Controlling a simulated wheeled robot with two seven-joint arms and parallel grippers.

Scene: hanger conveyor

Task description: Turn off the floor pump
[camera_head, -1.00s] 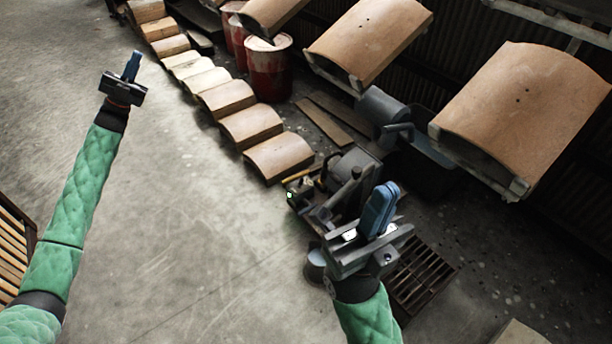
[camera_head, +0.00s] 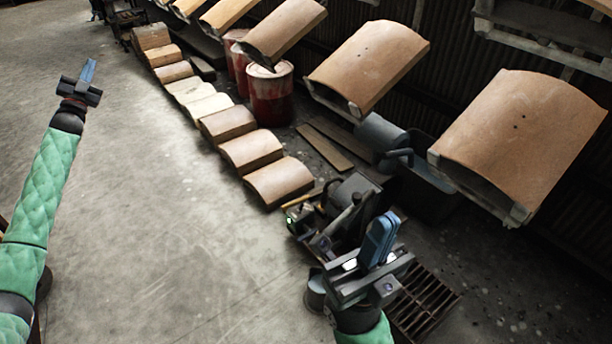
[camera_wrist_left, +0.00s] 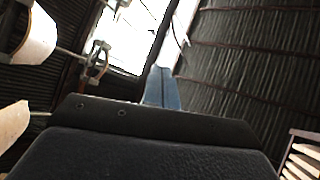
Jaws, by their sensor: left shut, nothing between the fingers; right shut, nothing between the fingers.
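The floor pump (camera_head: 350,203) is a dark machine on the floor at the lower middle of the head view, with a green light on its left side. My right gripper (camera_head: 383,238) has blue fingers, is shut and empty, and shows in front of the pump, hiding part of it. I cannot tell if they touch. My left gripper (camera_head: 88,72) is shut and empty at the upper left, over open floor and far from the pump. Its blue fingers also show in the left wrist view (camera_wrist_left: 161,88), pointing up toward the roof. The pump's switch is not clear.
Curved tiles (camera_head: 277,182) lie in a row on the floor, and others hang from the conveyor (camera_head: 520,150) at right. Red drums (camera_head: 270,95) stand behind the row. A floor grate (camera_head: 425,305) lies right of my right gripper. The floor at left is clear.

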